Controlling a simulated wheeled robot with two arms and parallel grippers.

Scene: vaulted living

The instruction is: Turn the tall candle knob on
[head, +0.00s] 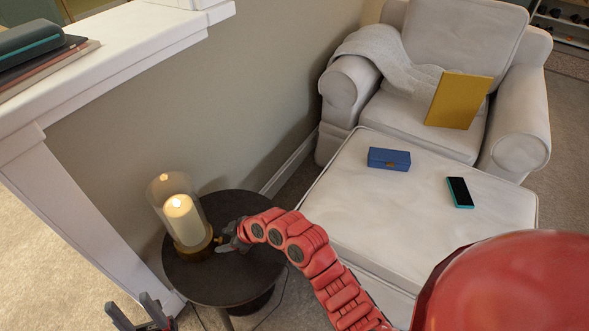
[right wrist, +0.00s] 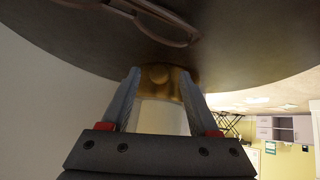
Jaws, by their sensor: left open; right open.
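The tall candle (head: 184,219) stands in a clear glass cylinder on a round brass base (head: 196,249), with a bright, glowing tip. It is on a dark round side table (head: 232,285). A small brass knob (head: 218,238) sticks out of the base on the side facing my right gripper (head: 229,241). In the right wrist view the picture is upside down, and the round knob (right wrist: 158,73) shows between the open fingertips of the right gripper (right wrist: 158,82). I cannot tell whether the fingers touch it. My left gripper (head: 145,316) is open and empty at the bottom left, below the table.
A white ottoman (head: 420,225) right of the table holds a blue box (head: 389,159) and a phone (head: 460,192). A white armchair (head: 519,125) with a yellow book (head: 458,100) stands behind. A wall (head: 240,90) and white ledge (head: 130,45) flank the table. A looped brown object (right wrist: 150,22) lies on the tabletop.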

